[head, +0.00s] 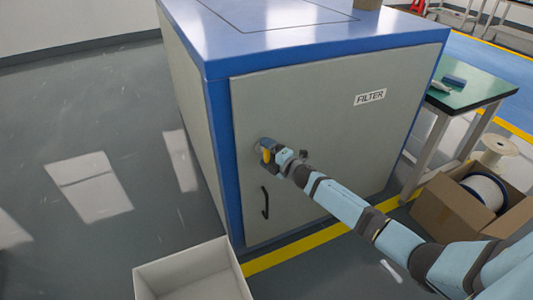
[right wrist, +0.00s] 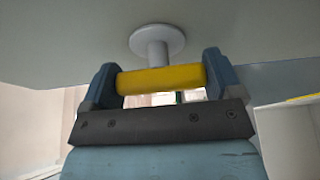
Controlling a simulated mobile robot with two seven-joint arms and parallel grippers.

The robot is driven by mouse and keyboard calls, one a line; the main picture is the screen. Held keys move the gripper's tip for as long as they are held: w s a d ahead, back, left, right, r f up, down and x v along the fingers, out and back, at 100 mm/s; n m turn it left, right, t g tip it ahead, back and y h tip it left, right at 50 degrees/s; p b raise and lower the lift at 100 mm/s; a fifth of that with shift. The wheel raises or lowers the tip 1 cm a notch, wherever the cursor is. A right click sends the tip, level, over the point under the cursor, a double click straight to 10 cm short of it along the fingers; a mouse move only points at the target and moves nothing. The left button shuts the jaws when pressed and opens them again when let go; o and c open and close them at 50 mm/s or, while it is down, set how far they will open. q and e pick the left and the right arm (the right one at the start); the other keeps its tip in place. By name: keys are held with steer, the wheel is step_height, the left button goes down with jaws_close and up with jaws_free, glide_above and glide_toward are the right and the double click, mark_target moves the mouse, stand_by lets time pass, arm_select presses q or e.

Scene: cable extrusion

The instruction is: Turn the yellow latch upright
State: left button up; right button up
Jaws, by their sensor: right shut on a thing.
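The yellow latch (head: 266,155) is on the grey door of the blue-framed cabinet, left of centre and above the black handle. In the right wrist view the latch (right wrist: 160,80) is a yellow bar on a grey stem with a round base plate (right wrist: 157,41) against the door. My right gripper (head: 268,150) is at the door and shut on the latch. Its two blue fingers press on the two ends of the bar. In the head view the gripper hides much of the latch, and its exact tilt is hard to tell. My left gripper is not in view.
The door (head: 320,105) bears a FILTER label (head: 370,97) and a black handle (head: 265,202) below the latch. A pale open box (head: 190,272) stands on the floor in front. A green-topped table (head: 470,90) and a cardboard box (head: 450,210) with spools are at right. The floor at left is clear.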

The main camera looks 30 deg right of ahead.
steer(key=o, duration=0.7)
arm_select(q)
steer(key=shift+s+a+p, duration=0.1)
steer(key=shift+p, duration=0.5)
arm_select(e)
steer(key=v, duration=1.3)
steer(key=shift+s+d, duration=0.15)
steer(key=shift+s, duration=0.2)
steer(key=shift+s, duration=0.1)
